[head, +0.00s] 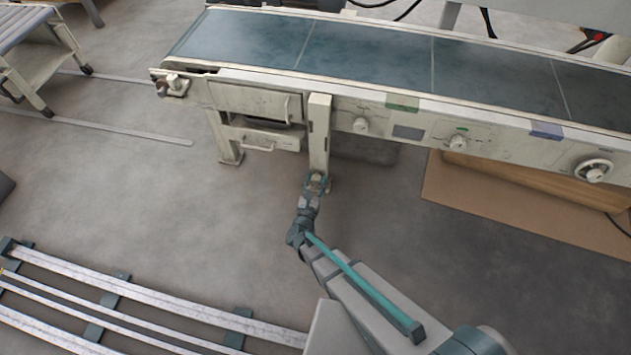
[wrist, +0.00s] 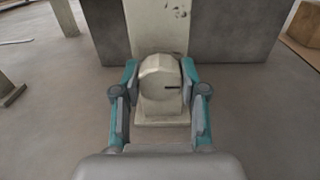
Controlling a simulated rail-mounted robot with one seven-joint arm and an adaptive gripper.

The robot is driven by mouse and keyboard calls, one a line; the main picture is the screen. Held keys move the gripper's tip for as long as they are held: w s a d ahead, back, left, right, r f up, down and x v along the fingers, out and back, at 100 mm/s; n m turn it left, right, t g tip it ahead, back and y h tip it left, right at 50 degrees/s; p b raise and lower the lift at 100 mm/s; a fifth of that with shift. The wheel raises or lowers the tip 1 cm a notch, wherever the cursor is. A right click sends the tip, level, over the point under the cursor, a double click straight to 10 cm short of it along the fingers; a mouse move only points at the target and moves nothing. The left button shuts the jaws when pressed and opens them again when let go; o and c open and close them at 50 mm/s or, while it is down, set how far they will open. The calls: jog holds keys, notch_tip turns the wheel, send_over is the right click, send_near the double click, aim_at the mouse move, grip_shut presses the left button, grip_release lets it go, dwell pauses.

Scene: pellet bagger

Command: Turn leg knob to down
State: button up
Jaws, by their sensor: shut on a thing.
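The leg knob (wrist: 160,82) is a pale, worn knob with a dark index line near its right side, low on the front of a conveyor leg (head: 319,135). In the wrist view the line points to the right, roughly horizontal. My gripper (wrist: 160,95) has one teal-and-grey finger on each side of the knob and is shut on it. In the head view my gripper (head: 317,181) is at the bottom of the leg and hides most of the knob.
The conveyor (head: 368,57) with its dark belt stands above and behind. Its front panel carries other knobs (head: 457,142) and a handwheel (head: 593,170). A drawer with a handle (head: 262,138) is left of the leg. A cardboard sheet (head: 500,205) lies right.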

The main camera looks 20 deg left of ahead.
jog(key=shift+c, duration=0.5)
jog(key=shift+n, duration=0.3)
jog(key=n, duration=0.3)
jog(key=shift+n+b, duration=0.3)
jog(key=shift+b, duration=0.1)
jog(key=n, duration=0.4)
jog(key=shift+n, duration=0.3)
jog(key=n+p, duration=0.2)
jog(key=n, duration=0.2)
jog(key=n+p, duration=0.2)
jog(key=n, duration=0.3)
jog(key=o, duration=1.2)
jog(key=shift+c, duration=0.2)
